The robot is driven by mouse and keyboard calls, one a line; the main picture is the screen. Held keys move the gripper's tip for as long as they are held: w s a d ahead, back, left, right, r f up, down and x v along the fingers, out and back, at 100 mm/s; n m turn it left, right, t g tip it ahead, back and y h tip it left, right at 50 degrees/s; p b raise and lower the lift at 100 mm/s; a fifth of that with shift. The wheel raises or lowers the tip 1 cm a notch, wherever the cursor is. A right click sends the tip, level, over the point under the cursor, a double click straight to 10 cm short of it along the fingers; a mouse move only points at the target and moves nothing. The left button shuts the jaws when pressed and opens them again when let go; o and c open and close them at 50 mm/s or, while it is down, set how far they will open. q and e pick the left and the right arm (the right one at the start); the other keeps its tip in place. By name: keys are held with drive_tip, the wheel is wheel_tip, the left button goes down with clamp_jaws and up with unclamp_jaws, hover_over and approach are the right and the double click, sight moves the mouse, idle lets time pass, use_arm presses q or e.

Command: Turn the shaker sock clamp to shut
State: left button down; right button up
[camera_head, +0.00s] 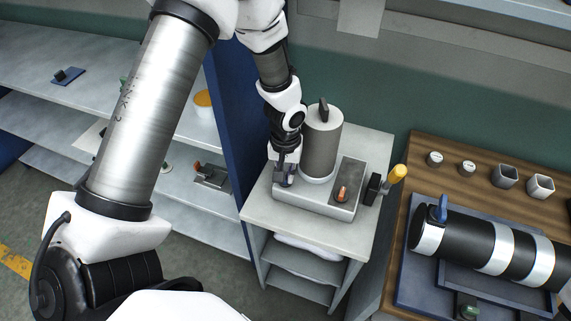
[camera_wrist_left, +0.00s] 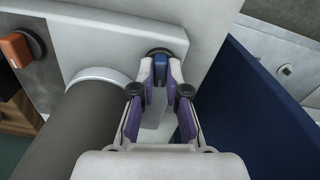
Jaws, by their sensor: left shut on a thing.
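The shaker (camera_head: 323,140) is a grey upright cylinder with a black top handle on a pale box-like base (camera_head: 318,203). My left gripper (camera_head: 285,182) reaches down at the base's left front end. In the left wrist view, my left gripper (camera_wrist_left: 160,88) has its purple-padded fingers shut on a small blue handle on a dark round mount, which I take as the sock clamp (camera_wrist_left: 160,66). The fingers hide part of the handle, and I cannot tell its exact turn angle.
The base carries an orange switch (camera_head: 342,193); a yellow-knobbed lever (camera_head: 397,174) stands at its right. The shaker sits on a small grey cabinet (camera_head: 262,212). A blue panel (camera_head: 236,115) stands close left. A wooden table (camera_head: 480,147) on the right holds a black-and-silver cylinder (camera_head: 470,243).

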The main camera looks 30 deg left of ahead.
use_arm(q)
drive_tip(key=shift+m+p, duration=0.3)
drive_tip(key=shift+m, duration=0.6)
drive_tip(key=c, duration=1.2)
unclamp_jaws()
wheel_tip(320, 180, up, 12)
